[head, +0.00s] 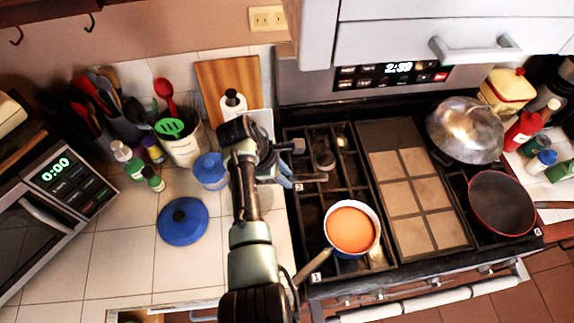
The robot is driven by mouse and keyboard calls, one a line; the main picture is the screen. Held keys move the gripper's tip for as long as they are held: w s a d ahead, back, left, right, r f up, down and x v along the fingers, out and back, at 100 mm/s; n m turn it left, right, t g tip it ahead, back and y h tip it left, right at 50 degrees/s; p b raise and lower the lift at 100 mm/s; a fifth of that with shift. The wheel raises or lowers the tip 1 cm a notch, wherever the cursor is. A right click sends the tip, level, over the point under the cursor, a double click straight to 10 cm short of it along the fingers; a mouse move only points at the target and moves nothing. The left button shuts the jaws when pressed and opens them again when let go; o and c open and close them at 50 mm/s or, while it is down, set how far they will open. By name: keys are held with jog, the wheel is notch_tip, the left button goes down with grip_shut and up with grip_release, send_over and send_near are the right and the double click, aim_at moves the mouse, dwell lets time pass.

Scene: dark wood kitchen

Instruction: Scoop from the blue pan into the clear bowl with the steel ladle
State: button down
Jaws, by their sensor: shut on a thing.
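The blue pan (352,255) sits on the front left burner, filled with orange liquid, its handle angled toward the lower left. My gripper (284,160) is at the left edge of the stove, above and left of the pan and apart from it. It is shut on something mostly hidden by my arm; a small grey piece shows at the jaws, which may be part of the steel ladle. A bluish, see-through-looking round container (211,171) stands on the tiled counter left of my arm; I cannot tell for certain that it is the clear bowl.
A blue lid (182,221) lies on the counter. A utensil crock (185,150), bottles and a microwave (45,210) stand left. A cutting board (228,85) leans behind. A steel dome (464,130) and dark pan (501,203) are on the right burners. The front counter is clear.

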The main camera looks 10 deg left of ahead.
jog(key=shift+s+d+f+t, duration=0.1)
jog(key=shift+s+f+t, duration=0.3)
jog(key=shift+t, duration=0.3)
jog(key=f+t+b, duration=0.1)
jog(key=t+b, duration=0.2)
jog(key=b, duration=0.2)
jog(key=s+f+t+y+b, duration=0.1)
jog(key=t+b, duration=0.2)
jog(key=b, duration=0.2)
jog(key=s+f+t+b, duration=0.1)
jog(key=f+t+b, duration=0.1)
jog(key=t+b, duration=0.1)
jog(key=shift+d+t+b, duration=0.3)
jog(key=shift+b, duration=0.6)
jog(key=t+b, duration=0.1)
jog(key=b, duration=0.2)
jog(key=shift+f, duration=0.15)
jog(key=shift+s+t+y+b, duration=0.1)
jog(key=shift+t+y+b, duration=0.35)
jog(key=shift+b, duration=0.85)
jog(key=shift+r, duration=0.25)
